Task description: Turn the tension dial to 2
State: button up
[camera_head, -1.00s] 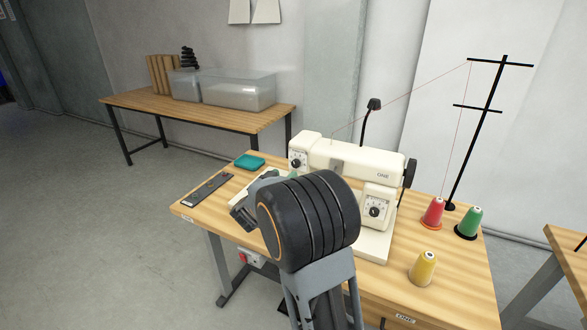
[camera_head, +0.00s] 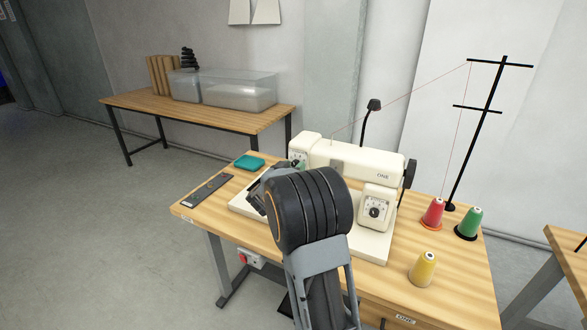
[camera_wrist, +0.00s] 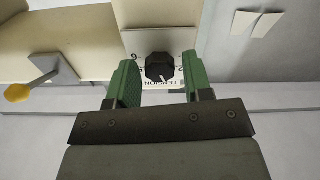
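The cream sewing machine (camera_head: 355,160) stands on the wooden table. Its tension dial (camera_wrist: 158,66) is a black knob with a white pointer line on a white panel lettered TENSION. In the wrist view the pointer aims to the lower right; the numbers around it are only partly readable. My gripper (camera_wrist: 161,70) is open, with its green fingers on either side of the knob and gaps showing between. I cannot tell how deep the fingers reach. In the head view my gripper and wrist partly cover the machine's left end, where this dial sits.
A second dial (camera_head: 375,211) is on the machine's right pillar. A lever with a yellow knob (camera_wrist: 17,93) is at left in the wrist view. Red (camera_head: 433,214), green (camera_head: 468,223) and yellow (camera_head: 423,268) thread cones stand at the table's right. A teal object (camera_head: 249,162) lies at the back left.

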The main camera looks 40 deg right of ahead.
jog(key=c, duration=0.7)
jog(key=shift+r, duration=0.1)
jog(key=shift+n+p, duration=0.3)
jog(key=shift+p, duration=0.25)
jog(key=n+p, duration=0.1)
jog(key=p, duration=0.2)
jog(key=shift+r+n, duration=0.2)
jog(key=shift+n, duration=0.2)
jog(key=n+p, duration=0.3)
jog(key=p, duration=0.1)
jog(key=shift+n, duration=0.3)
jog(key=shift+f+n+p, duration=0.15)
jog(key=shift+n+p, duration=0.5)
jog(key=shift+n, duration=0.15)
jog(key=shift+f, duration=0.1)
jog(key=o, duration=1)
jog(key=shift+c, duration=0.2)
